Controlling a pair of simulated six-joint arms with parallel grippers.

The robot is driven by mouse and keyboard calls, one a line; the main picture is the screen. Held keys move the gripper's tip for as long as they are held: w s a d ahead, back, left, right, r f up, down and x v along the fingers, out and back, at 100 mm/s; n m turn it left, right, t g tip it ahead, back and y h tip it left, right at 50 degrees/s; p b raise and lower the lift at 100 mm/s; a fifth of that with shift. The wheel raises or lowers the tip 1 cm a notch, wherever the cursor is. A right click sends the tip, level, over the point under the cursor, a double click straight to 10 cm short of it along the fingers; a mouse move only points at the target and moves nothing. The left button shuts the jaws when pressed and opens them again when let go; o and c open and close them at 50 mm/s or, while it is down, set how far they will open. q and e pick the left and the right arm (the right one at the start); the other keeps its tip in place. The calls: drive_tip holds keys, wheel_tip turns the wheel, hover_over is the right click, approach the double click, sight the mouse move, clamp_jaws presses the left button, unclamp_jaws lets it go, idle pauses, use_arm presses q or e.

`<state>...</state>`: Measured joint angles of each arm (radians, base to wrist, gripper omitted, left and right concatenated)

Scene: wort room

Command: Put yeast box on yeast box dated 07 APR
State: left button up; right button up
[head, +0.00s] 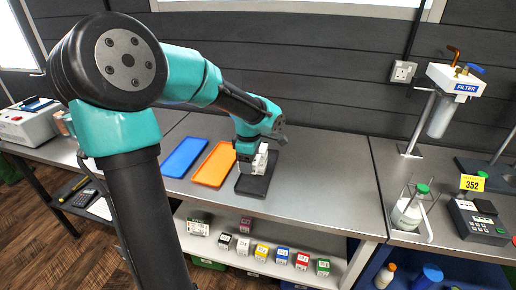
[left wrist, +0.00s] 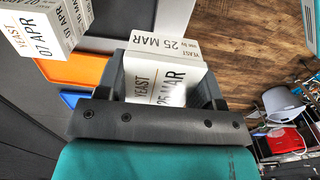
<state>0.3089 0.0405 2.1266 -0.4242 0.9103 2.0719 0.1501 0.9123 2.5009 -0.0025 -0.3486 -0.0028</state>
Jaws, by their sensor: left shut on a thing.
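My left gripper (head: 250,156) is over the black tray (head: 250,187) on the steel bench. In the left wrist view, its fingers (left wrist: 164,88) are shut on a white yeast box (left wrist: 160,79) labelled 25 MAR. A white yeast box dated 07 APR (left wrist: 36,33) stands beside the held box, apart from it, at the upper left of that view. In the head view, white boxes (head: 262,160) show by the fingers, too small to read and partly hidden. My right gripper is not in view.
An orange tray (head: 215,164) and a blue tray (head: 184,157) lie empty left of the black tray. Several small boxes (head: 281,256) stand on the shelf below. A filter stand (head: 440,110) and a flask (head: 408,214) are at the right. The bench right of the black tray is clear.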

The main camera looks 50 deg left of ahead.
use_arm(q)
drive_tip(key=d+r, duration=0.1)
drive_tip(key=d, duration=0.1)
drive_tip(key=w+d+r, duration=0.1)
drive_tip(key=d+r, duration=0.1)
drive_tip(key=shift+r, duration=0.25)
drive_tip(key=shift+a, duration=0.1)
drive_tip(key=w+a, duration=0.3)
drive_tip(key=w+a+f, duration=0.1)
drive_tip(key=w+a, duration=0.2)
drive_tip(key=a, duration=0.1)
drive_tip(key=w+a, duration=0.4)
drive_tip(key=shift+a+f, duration=0.2)
drive_tip(key=shift+f, duration=0.05)
drive_tip(key=shift+w+a, duration=0.35)
drive_tip(key=shift+f, duration=1.8)
drive_tip(key=shift+f, duration=0.1)
